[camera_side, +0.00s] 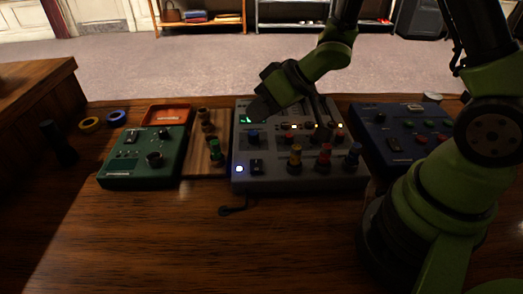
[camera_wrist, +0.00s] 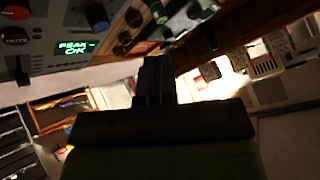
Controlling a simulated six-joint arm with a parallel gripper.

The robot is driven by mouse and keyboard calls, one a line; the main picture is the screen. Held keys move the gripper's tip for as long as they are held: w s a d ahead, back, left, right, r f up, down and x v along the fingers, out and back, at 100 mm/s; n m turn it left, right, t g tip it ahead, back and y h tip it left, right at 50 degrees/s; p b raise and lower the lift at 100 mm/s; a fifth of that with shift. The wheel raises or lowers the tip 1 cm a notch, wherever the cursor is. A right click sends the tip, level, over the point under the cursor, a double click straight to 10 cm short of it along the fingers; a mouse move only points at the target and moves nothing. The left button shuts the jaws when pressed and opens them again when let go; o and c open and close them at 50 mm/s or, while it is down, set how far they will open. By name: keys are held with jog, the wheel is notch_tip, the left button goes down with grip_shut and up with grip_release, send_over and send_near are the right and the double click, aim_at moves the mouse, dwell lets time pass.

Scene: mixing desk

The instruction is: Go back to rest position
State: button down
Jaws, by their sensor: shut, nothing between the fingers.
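My gripper (camera_side: 257,110) is shut and empty. In the side view it hangs in front of the back left part of the grey mixing console (camera_side: 300,183), near its small green display (camera_side: 244,119). I cannot tell its exact height above the console. In the wrist view the shut fingers (camera_wrist: 152,65) point up the picture. The display there (camera_wrist: 75,47) reads "PEAK OK", to the left of the fingers. The console carries yellow, red and blue knobs along its front and a lit white-blue light at its front left.
A green box (camera_side: 140,178) and an orange tray (camera_side: 167,115) stand left of the console. A wooden board with plugs (camera_side: 203,163) lies between. A blue box (camera_side: 378,121) stands right. Yellow (camera_side: 90,125) and blue (camera_side: 116,117) tape rolls lie far left. The front of the table is mostly clear.

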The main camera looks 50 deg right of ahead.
jog(key=s+d+r+m+t+h, duration=0.1)
jog(key=s+d+r+m+h, duration=0.15)
jog(key=r, duration=0.35)
jog(key=s+d+r+m+h, duration=0.1)
jog(key=d+r+h, duration=0.2)
jog(key=r, duration=0.3)
jog(key=s+a+r+m+y, duration=0.1)
jog(key=s+a+r, duration=0.1)
jog(key=s, duration=0.5)
jog(key=s+a+r+m+g+y, duration=0.1)
jog(key=s+a+r+y, duration=0.1)
jog(key=s, duration=0.5)
jog(key=shift+s+a+r, duration=0.15)
jog(key=shift+a+r, duration=0.4)
jog(key=shift+r, duration=0.15)
